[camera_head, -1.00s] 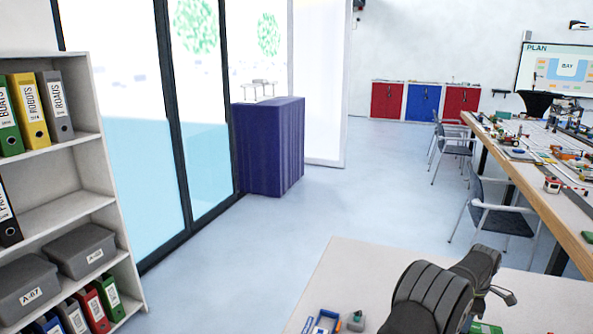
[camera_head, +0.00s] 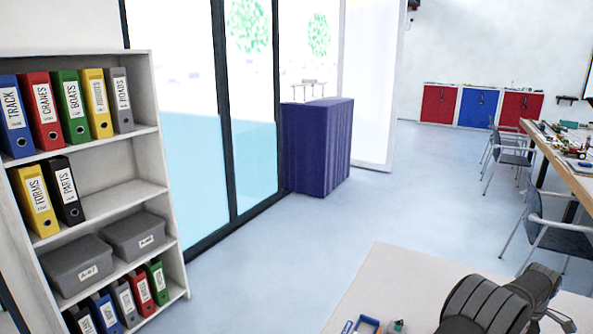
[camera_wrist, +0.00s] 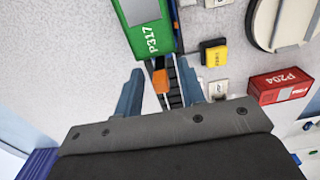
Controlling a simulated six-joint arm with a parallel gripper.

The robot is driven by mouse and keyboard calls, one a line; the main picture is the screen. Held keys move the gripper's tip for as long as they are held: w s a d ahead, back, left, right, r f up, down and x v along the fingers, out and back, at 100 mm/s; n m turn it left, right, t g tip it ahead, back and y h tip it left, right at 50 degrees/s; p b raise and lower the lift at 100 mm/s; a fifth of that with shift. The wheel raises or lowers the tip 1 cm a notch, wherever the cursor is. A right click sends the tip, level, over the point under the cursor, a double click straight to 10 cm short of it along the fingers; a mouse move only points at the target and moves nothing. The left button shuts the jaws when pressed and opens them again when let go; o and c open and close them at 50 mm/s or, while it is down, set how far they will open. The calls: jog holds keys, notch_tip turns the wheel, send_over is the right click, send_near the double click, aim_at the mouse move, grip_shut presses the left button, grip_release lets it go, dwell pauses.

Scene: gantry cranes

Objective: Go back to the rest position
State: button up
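My gripper (camera_wrist: 160,92) shows in the wrist view with its two blue fingers spread apart, and nothing is clamped between them. A small orange piece (camera_wrist: 160,80) and a dark track-like strip (camera_wrist: 175,95) show in the gap, apart from the fingers. A green container marked P317 (camera_wrist: 145,28) lies just ahead of the fingers. A red container marked P204 (camera_wrist: 280,86) is to the right. In the head view, my dark arm crosses the bottom right corner above a pale table (camera_head: 385,280); the fingers cannot be made out there.
In the wrist view, a yellow block (camera_wrist: 213,52) and a round pale disc (camera_wrist: 283,22) are on the table. In the head view, a binder shelf (camera_head: 165,200) stands left, a purple box (camera_head: 318,150) by the window, and chairs (camera_head: 560,238) at right. The middle floor is open.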

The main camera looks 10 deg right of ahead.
notch_tip(320, 180, up, 15)
notch_tip(320, 180, down, 17)
jog(key=shift+f, duration=0.15)
jog(key=shift+w+a+f, duration=0.1)
jog(key=shift+w+a, duration=0.35)
jog(key=shift+w, duration=0.05)
notch_tip(320, 180, up, 18)
jog(key=s+a+r+m+h, duration=0.2)
jog(key=s+a+m, duration=0.1)
jog(key=m, duration=0.6)
jog(key=s+a+r+m+t+h, duration=0.1)
jog(key=s+a+r+m+h, duration=0.1)
jog(key=s+m, duration=0.4)
jog(key=shift+s+a+r+m, duration=0.25)
jog(key=shift+a+r+m, duration=0.4)
jog(key=shift+m, duration=0.75)
jog(key=shift+o, duration=0.4)
jog(key=shift+d, duration=0.1)
